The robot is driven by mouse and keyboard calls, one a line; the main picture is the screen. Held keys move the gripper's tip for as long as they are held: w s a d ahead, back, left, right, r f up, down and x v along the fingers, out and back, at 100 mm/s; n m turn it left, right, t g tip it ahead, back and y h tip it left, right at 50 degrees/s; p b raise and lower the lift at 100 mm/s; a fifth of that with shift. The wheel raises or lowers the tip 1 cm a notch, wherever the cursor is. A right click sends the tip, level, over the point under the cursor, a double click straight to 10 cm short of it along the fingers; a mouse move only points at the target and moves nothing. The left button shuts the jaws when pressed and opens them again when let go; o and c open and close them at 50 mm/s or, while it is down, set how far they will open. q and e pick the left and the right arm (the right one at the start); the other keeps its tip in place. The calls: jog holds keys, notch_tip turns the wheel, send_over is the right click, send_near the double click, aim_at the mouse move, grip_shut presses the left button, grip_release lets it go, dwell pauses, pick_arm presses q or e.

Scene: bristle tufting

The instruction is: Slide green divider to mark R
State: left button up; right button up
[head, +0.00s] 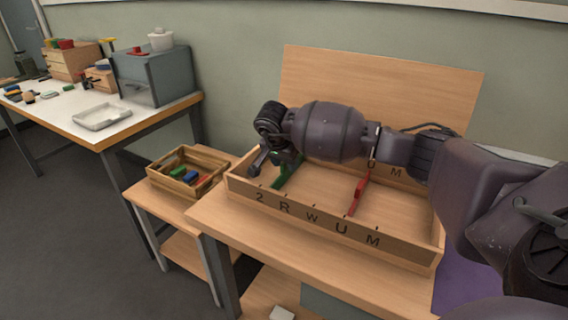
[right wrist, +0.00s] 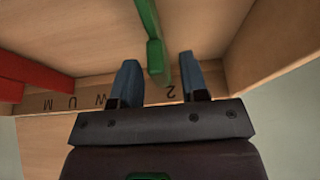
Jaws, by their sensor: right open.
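The green divider (head: 287,173) stands across the wooden tray (head: 330,226), toward its left end. Its near end lies between the marks 2 (head: 263,198) and R (head: 285,208) on the front wall. My right gripper (head: 281,164) is over the green divider, and its fingertips are partly hidden in the head view. In the right wrist view my right gripper (right wrist: 160,78) is open, with one blue finger on each side of the green divider (right wrist: 153,45) and gaps showing. Mark R is hidden behind a finger there. My left gripper is not in view.
A red divider (head: 358,194) stands farther right in the tray, with free room between the two dividers. A wooden box (head: 157,179) of coloured pieces sits on a small side table at left. A tall wooden panel (head: 375,85) rises behind the tray.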

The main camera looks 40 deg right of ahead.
jog(key=shift+d+f, duration=0.1)
jog(key=shift+f, duration=0.05)
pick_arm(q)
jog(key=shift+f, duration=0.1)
pick_arm(e)
grip_shut()
jog(key=s, duration=0.1)
jog(key=s+d+p, duration=0.1)
jog(key=s+r+p, duration=0.1)
jog(key=shift+s+d, duration=0.35)
jog(key=shift+s, duration=0.05)
jog(key=shift+s+d+f+p, duration=0.15)
jog(key=shift+s+d, duration=0.1)
jog(key=shift+s, duration=0.3)
jog(key=shift+s+d+f+p, duration=0.1)
jog(key=shift+s+d+p, duration=0.1)
jog(key=shift+s, duration=0.35)
jog(key=shift+s+f, duration=0.2)
jog(key=shift+s, duration=0.05)
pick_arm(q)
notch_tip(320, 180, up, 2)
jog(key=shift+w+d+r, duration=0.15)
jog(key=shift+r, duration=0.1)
